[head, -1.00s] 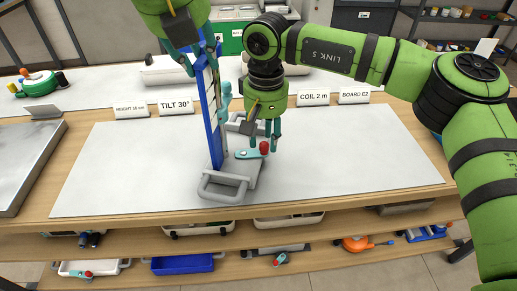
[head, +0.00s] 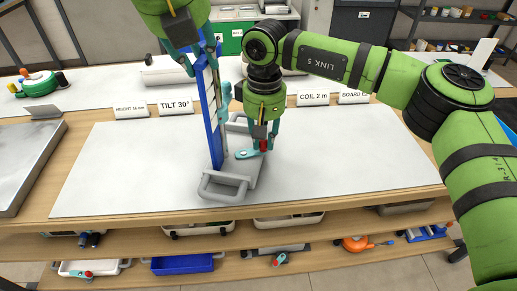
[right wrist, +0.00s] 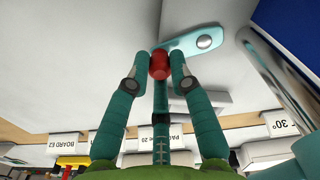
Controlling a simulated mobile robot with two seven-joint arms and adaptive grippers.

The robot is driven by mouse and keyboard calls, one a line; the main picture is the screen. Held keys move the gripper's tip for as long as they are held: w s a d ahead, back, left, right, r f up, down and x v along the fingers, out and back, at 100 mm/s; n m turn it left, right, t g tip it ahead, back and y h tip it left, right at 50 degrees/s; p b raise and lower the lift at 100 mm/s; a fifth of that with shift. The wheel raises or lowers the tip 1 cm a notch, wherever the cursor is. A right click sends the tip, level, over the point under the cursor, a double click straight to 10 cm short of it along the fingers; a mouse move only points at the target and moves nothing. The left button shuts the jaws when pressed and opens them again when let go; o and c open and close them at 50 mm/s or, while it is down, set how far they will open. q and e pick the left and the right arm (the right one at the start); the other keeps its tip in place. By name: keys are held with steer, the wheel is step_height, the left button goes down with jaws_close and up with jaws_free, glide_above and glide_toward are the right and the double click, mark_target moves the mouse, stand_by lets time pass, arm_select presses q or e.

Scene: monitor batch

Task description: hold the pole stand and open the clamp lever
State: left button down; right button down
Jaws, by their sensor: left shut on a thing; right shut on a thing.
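The pole stand is a blue upright (head: 213,115) with a pale scale, rising from a grey base (head: 228,190) with a loop handle at its front. My left gripper (head: 204,50) is shut on the upper part of the upright. The teal clamp lever (head: 250,153) with a red knob (head: 263,146) sits low beside the upright, above the base. My right gripper (head: 262,140) points down and is shut on the red knob. In the right wrist view the red knob (right wrist: 160,64) is between the fingertips, and the teal lever (right wrist: 190,44) runs to a round pivot.
The stand rests on a white mat (head: 350,160) with free room on both sides. Label cards, including TILT 30° (head: 176,107) and COIL 2 m (head: 313,99), stand along its back. A grey metal plate (head: 25,165) lies at the left. Trays sit on the shelf below.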

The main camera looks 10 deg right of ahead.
steer(key=c, duration=1)
jaws_free()
steer(key=shift+w, duration=0.1)
step_height(320, 180, up, 12)
steer(key=shift+r, duration=0.1)
